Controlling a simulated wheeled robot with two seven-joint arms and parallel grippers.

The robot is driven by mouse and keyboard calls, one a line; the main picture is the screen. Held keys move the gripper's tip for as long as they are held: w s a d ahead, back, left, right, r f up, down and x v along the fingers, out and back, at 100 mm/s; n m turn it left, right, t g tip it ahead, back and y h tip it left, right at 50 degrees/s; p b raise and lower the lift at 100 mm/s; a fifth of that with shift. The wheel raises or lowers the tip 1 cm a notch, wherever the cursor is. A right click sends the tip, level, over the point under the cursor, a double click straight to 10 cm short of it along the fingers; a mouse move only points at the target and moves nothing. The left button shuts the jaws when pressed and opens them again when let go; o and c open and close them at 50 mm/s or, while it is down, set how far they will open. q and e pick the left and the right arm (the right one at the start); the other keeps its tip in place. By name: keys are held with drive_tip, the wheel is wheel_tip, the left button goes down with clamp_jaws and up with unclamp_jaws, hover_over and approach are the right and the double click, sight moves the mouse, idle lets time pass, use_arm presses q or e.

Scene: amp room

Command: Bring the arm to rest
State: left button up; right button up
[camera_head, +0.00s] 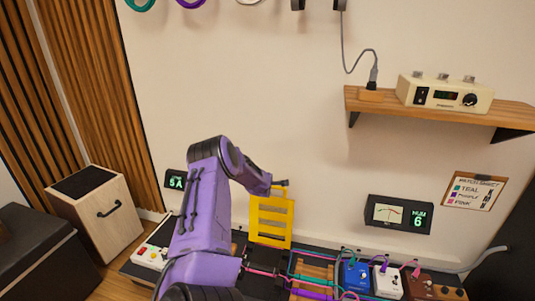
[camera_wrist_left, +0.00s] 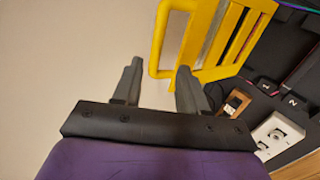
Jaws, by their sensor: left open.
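My left arm (camera_head: 205,210) is purple and rises from the bottom of the head view, bending right at a dark joint. My left gripper (camera_head: 283,183) is at its end, small and seen from the side, in front of the wall just above the yellow slotted rack (camera_head: 271,236). My right gripper is not in view.
Pedals, a blue one (camera_head: 354,275) and a white one (camera_head: 388,282), stand with coloured cables on the dark board at lower right. A wooden shelf (camera_head: 440,107) holds a cream device (camera_head: 444,93). A meter box (camera_head: 399,214) is on the wall.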

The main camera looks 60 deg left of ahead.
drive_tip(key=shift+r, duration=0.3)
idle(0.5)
